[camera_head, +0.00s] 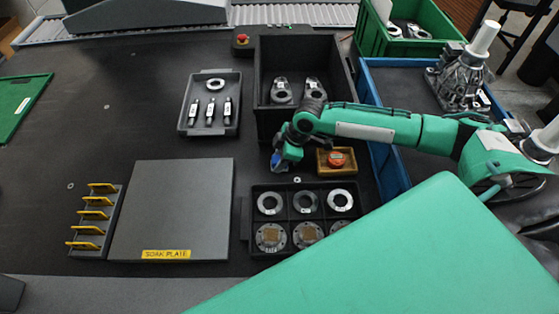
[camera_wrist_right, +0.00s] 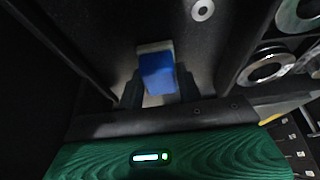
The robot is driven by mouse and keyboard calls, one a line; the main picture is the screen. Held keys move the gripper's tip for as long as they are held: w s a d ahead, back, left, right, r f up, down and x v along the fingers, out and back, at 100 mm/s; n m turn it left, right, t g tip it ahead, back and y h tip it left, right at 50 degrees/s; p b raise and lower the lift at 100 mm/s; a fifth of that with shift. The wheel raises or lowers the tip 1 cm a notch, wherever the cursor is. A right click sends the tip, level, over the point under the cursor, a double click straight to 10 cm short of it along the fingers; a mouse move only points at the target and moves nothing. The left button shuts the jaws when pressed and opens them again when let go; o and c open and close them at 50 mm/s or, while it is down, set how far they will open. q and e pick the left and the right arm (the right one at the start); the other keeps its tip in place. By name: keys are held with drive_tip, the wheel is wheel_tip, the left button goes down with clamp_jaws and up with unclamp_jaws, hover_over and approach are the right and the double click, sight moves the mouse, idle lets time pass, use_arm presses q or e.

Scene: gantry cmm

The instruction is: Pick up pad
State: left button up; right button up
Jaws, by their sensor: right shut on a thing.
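The pad is a small blue block with a pale grey end, and it shows in the right wrist view (camera_wrist_right: 158,74). My right gripper (camera_wrist_right: 158,92) is shut on it, with one dark finger on each side. In the head view, my right gripper (camera_head: 282,160) is over the dark table, left of a small wooden tray and above a black compartment tray. A bit of the blue pad (camera_head: 276,162) shows at its tip. I cannot tell if the pad touches the table. My left gripper is not in view.
The compartment tray (camera_head: 246,222) holds rings and flanged discs. The wooden tray (camera_head: 322,170) holds a red-topped part. A black bin (camera_head: 262,75), a grey tray (camera_head: 185,120), a soak plate (camera_head: 170,205) and a yellow-pegged rack (camera_head: 92,222) stand around. The table's left middle is clear.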

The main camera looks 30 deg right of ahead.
drive_tip(key=shift+r, duration=0.1)
wheel_tip(320, 180, up, 20)
idle(0.5)
